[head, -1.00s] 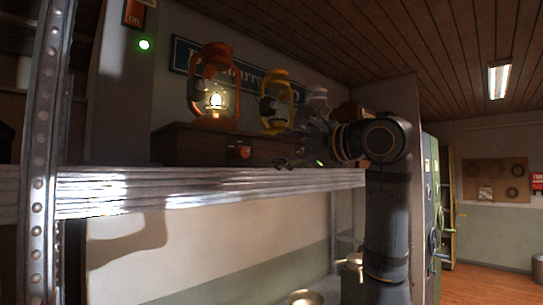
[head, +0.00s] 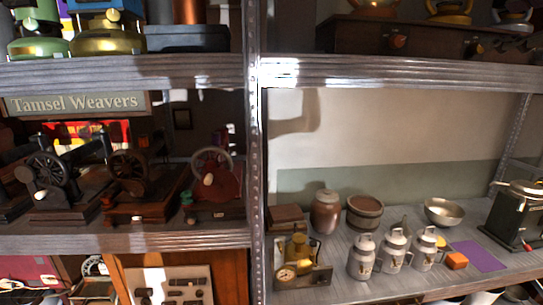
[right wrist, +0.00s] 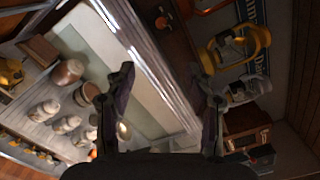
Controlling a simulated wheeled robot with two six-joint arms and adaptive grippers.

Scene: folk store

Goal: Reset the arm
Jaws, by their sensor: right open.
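My right gripper (right wrist: 161,82) shows in the right wrist view with its two dark fingers spread wide apart. Nothing is between the fingertips, and the upper shelf's edge (right wrist: 135,50) runs diagonally behind them. The yellow lantern (right wrist: 256,42) and a grey lantern (right wrist: 246,91) are beyond the right-hand finger. I cannot make out my right arm clearly in the head view. My left gripper is in neither view.
In the head view the upper shelf (head: 400,75) carries a wooden box (head: 365,35) with lanterns. Below are milk cans (head: 394,250), a brown jar (head: 326,211), a metal bowl (head: 444,211) and an orange block (head: 457,261). A metal post (head: 254,150) divides the shelving; sewing machines (head: 60,180) stand left.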

